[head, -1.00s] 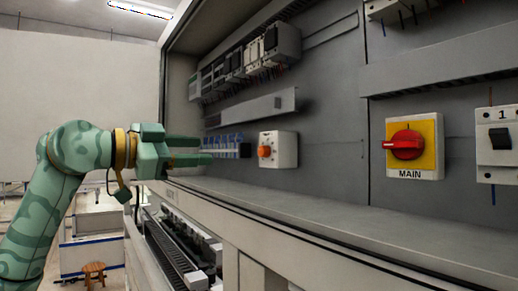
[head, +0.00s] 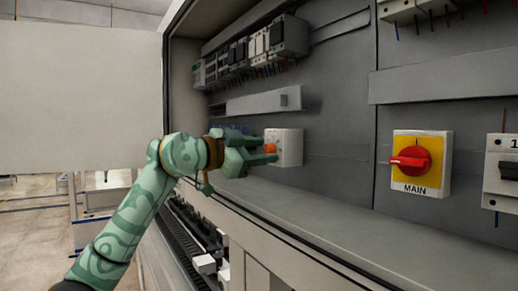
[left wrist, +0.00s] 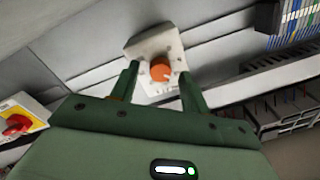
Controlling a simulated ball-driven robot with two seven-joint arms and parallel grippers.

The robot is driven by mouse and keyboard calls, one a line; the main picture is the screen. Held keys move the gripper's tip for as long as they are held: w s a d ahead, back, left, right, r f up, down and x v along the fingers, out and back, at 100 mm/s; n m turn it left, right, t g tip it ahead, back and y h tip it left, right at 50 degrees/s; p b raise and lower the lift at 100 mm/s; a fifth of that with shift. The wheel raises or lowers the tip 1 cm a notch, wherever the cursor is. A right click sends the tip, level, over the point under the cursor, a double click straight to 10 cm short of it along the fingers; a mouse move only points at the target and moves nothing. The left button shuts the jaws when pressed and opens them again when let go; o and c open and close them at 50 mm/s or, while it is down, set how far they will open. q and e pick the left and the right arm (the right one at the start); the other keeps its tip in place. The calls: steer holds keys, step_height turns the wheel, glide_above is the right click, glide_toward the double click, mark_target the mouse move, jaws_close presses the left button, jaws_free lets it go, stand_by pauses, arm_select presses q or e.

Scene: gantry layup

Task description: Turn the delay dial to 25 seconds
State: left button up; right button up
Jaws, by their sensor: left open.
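The delay dial (head: 270,148) is a small orange knob on a white box (head: 290,147) fixed to the grey back panel. My left gripper (head: 273,152) is open and points at the dial, its fingers level with the knob in the head view. In the left wrist view the orange dial (left wrist: 160,71) shows between and beyond the two green fingertips of my left gripper (left wrist: 158,78). I cannot tell whether the fingers touch it. The scale marks are too small to read. My right gripper is not in view.
A red MAIN switch (head: 411,160) on a yellow plate sits to the right, with a white breaker (head: 502,170) beyond it. A grey duct (head: 262,101) runs above the dial box. The cabinet ledge (head: 330,218) below is clear.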

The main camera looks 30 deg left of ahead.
arm_select(q)
steer(key=c, duration=1)
